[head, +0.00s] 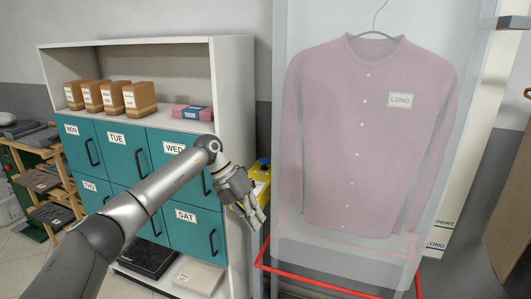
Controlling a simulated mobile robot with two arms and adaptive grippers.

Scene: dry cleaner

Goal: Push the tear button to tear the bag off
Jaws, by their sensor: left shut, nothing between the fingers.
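A pink long-sleeved shirt (370,150) hangs on a wire hanger inside a clear plastic bag (292,60). A tag on the shirt reads LONG. A yellow box (263,174) with a small blue knob or button (264,161) on top stands left of the bag, partly hidden behind my gripper. I cannot tell whether this blue part is the tear button. My left gripper (256,220) is shut and empty, in front of the yellow box and pointing down to the right. I cannot tell whether it touches the box. My right gripper is not in view.
A white cabinet (240,80) with teal drawers marked by weekday stands at the left, with brown boxes (140,98) on its shelf. A red bar (330,288) crosses below the bag. A wooden rack with folded clothes (50,215) is at the far left.

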